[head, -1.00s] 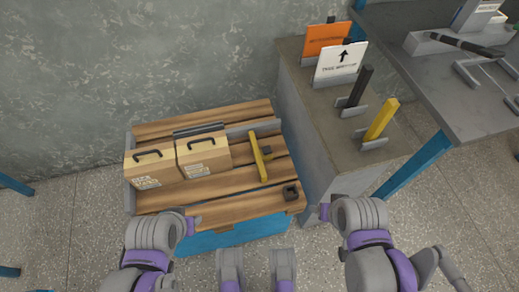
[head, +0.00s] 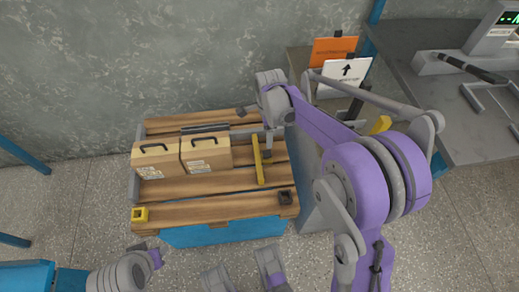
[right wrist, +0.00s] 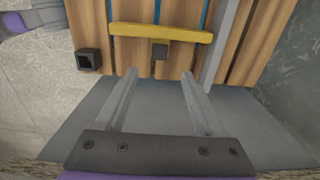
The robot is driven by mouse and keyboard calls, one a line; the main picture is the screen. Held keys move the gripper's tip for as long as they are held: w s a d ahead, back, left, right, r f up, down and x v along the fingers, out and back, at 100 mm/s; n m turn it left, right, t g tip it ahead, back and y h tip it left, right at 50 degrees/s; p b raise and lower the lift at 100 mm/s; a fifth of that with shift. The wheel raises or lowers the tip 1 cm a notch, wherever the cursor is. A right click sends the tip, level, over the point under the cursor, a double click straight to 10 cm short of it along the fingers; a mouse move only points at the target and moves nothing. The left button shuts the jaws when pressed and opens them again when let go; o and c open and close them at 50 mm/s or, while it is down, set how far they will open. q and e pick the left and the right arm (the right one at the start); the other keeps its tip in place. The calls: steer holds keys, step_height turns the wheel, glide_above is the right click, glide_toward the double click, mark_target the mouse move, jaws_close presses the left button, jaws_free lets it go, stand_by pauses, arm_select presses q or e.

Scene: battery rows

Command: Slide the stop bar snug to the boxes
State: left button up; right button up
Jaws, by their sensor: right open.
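The yellow stop bar (head: 258,165) lies across the slatted wooden deck (head: 215,209), to the right of two cardboard boxes with dark handles, the left box (head: 156,163) and the right box (head: 206,156). The boxes stand side by side. A strip of bare deck separates the bar from the right box. In the right wrist view the bar (right wrist: 160,33) runs across the top, with a dark knob (right wrist: 160,51) on its near side. My right gripper (right wrist: 159,74) is open and empty, its fingers pointing at the knob without touching it. My left gripper (head: 147,251) is low at the left, its jaws unclear.
A grey rail runs along the deck's far edge, close to my right finger in the wrist view (right wrist: 221,45). A black corner block (head: 285,197) and a yellow one (head: 140,214) sit at the front corners. A grey cabinet with signs (head: 335,50) stands at the right.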

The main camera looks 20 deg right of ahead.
mark_target(267, 153)
step_height(267, 153, down, 10)
steer(key=b, duration=0.2)
steer(key=shift+f+b, duration=0.2)
steer(key=shift+b, duration=0.1)
steer(key=shift+c, duration=0.2)
jaws_close()
stand_by(1.1)
